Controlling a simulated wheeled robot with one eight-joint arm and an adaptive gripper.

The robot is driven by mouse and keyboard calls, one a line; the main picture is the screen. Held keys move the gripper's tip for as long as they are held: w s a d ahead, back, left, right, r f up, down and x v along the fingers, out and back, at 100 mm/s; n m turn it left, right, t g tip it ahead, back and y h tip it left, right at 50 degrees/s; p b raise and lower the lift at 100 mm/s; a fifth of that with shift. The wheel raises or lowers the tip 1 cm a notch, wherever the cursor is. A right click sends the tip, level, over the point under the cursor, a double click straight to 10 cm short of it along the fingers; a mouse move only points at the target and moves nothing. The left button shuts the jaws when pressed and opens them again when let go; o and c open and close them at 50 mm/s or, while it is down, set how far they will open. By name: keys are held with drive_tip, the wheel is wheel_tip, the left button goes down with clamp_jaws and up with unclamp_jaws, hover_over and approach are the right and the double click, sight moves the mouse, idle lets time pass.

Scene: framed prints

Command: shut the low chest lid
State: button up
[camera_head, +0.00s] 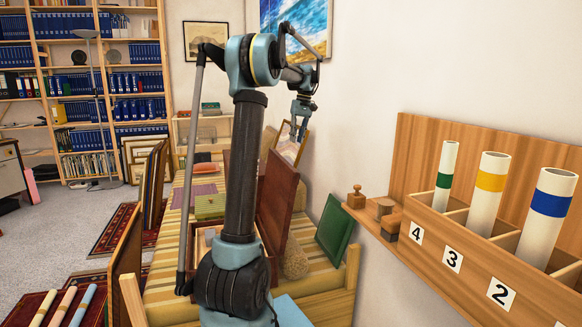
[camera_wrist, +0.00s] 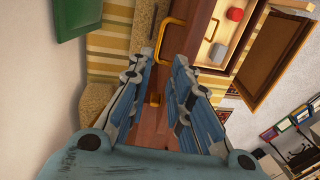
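The low chest's reddish-brown lid (camera_head: 278,203) stands raised, leaning slightly, in the head view; its open box (camera_head: 202,242) is left of it, partly hidden behind my arm. In the wrist view the lid (camera_wrist: 188,45) fills the middle, with a brass handle (camera_wrist: 168,42) and a small brass clasp (camera_wrist: 155,100). The chest interior (camera_wrist: 222,42) shows at upper right with a red object (camera_wrist: 235,14) in it. My gripper (camera_head: 298,132) is above and beyond the lid in the head view. In the wrist view its fingers (camera_wrist: 160,65) are apart, with nothing between them; contact cannot be told.
The chest is on a striped bench (camera_head: 325,272). A wooden rack with tubes (camera_head: 483,195) is at right; framed prints (camera_head: 152,180) stand at left.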

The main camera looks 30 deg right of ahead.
drive_tip(key=f, duration=0.4)
drive_tip(key=a+f, duration=0.1)
drive_tip(key=f, duration=0.3)
drive_tip(key=a+f, duration=0.1)
drive_tip(key=f, duration=0.3)
drive_tip(key=shift+w+a+f, duration=0.1)
drive_tip(key=shift+w+f, duration=0.15)
clamp_jaws()
